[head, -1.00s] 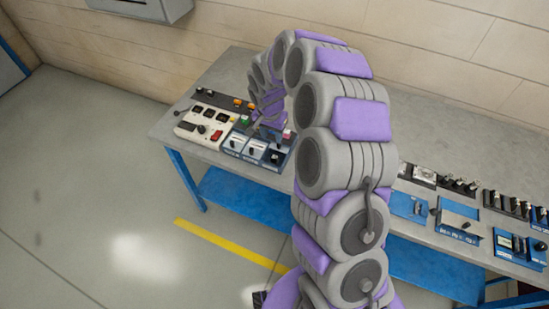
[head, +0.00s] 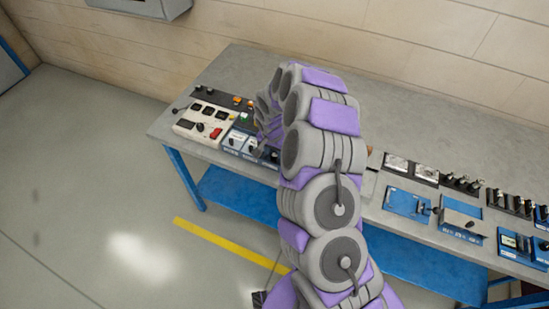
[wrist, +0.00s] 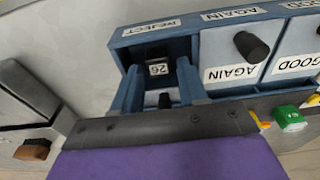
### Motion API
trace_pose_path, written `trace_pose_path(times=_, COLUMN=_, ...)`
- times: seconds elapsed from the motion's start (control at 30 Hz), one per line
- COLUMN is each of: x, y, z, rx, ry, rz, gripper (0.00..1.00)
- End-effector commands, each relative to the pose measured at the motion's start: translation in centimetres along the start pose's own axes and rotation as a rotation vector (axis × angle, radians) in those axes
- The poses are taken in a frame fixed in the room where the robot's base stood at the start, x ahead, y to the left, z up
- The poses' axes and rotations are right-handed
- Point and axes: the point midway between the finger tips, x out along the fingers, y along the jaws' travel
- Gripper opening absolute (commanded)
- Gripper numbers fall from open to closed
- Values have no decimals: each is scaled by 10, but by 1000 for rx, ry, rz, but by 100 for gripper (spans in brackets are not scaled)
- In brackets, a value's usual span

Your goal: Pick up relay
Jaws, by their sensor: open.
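A small dark relay (wrist: 158,70) with a white numbered label sits in the open REJECT compartment of a blue sorting box (wrist: 122,42) in the wrist view. My gripper (wrist: 158,64) is open. Two blue-grey uprights, which I take to be its fingers, stand on the left and right of the relay, apart from each other. I cannot tell whether they touch it. A white face with a black knob (wrist: 165,100) shows between them. In the head view my arm hides the gripper and relay. The sorting box (head: 239,144) shows partly there, left of my arm.
White lids marked AGAIN (wrist: 232,52) and GOOD are right of the relay. A green block (wrist: 289,118) is at the lower right. A white switch panel (head: 203,123) is left on the grey bench (head: 218,72). Several blue fixtures line its right side.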

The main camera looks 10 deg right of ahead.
Motion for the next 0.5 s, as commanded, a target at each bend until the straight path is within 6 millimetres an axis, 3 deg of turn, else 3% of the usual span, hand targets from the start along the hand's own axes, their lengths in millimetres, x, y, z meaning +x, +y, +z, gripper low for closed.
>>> trace_pose_path(times=0.1, x=22, y=0, z=1, rx=0, ry=-4, rz=3, gripper=43)
trace_pose_path(times=0.2, x=30, y=1, z=2, rx=-2, ry=-4, rz=5, gripper=43)
trace_pose_path(times=0.4, x=30, y=1, z=1, rx=-2, ry=-2, rz=3, gripper=43)
trace_pose_path(times=0.5, x=30, y=1, z=1, rx=-1, ry=-2, rz=3, gripper=35)
